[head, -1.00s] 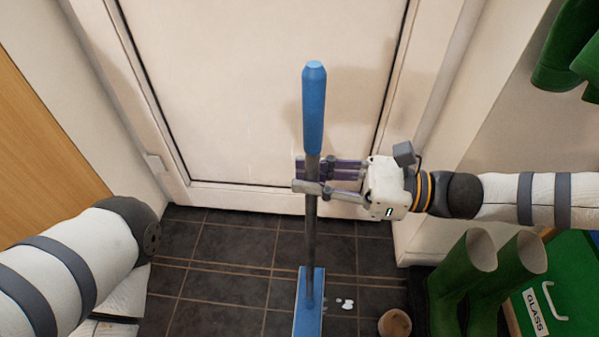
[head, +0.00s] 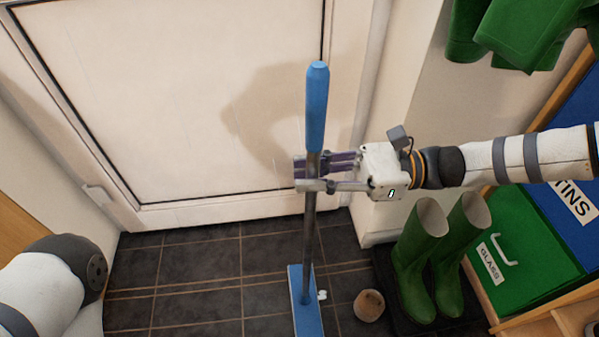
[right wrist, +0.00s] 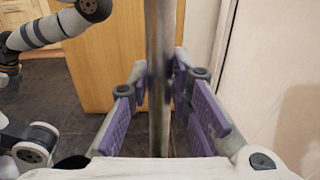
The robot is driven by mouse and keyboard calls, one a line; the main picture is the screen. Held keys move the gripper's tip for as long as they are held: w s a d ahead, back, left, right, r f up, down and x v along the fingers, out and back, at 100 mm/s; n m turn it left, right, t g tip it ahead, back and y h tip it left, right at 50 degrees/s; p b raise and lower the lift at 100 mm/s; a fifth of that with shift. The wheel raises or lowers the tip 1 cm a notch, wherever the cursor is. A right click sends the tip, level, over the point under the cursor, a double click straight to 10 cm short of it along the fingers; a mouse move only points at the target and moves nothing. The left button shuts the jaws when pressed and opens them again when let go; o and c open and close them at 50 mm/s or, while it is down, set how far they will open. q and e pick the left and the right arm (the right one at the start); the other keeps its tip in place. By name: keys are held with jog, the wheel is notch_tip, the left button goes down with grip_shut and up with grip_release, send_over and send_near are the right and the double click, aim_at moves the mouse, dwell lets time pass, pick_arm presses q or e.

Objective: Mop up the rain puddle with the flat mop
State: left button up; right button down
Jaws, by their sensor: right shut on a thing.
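The flat mop has a blue grip (head: 316,110), a grey pole (head: 309,235) and a flat blue head (head: 306,317) low over the dark tiles. My right gripper (head: 312,174) is shut on the pole just below the blue grip, and the mop stands nearly upright. In the right wrist view the pole (right wrist: 160,70) runs between the purple finger pads. A small white patch, perhaps the puddle's shine (head: 322,295), shows at the right edge of the mop head. The puddle's outline cannot be made out.
A white door (head: 190,110) closes off the back. A terracotta pot (head: 369,305) stands right of the mop head, then green boots (head: 418,255) on a dark mat. A green glass bin (head: 530,240) and a blue tins bin (head: 575,190) stand at right. Tiles at left are clear.

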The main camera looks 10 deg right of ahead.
pick_arm(q)
jog(key=shift+s+f, duration=0.1)
jog(key=shift+f, duration=0.1)
pick_arm(e)
jog(key=d, duration=1.1)
dwell(0.4)
pick_arm(q)
jog(key=shift+t, duration=0.7)
jog(key=w+r+p, duration=0.4)
jog(key=p, duration=0.1)
jog(key=shift+w+a+p, duration=0.1)
jog(key=shift+p, duration=0.25)
pick_arm(e)
notch_tip(320, 180, up, 8)
jog(key=shift+a+r, duration=0.1)
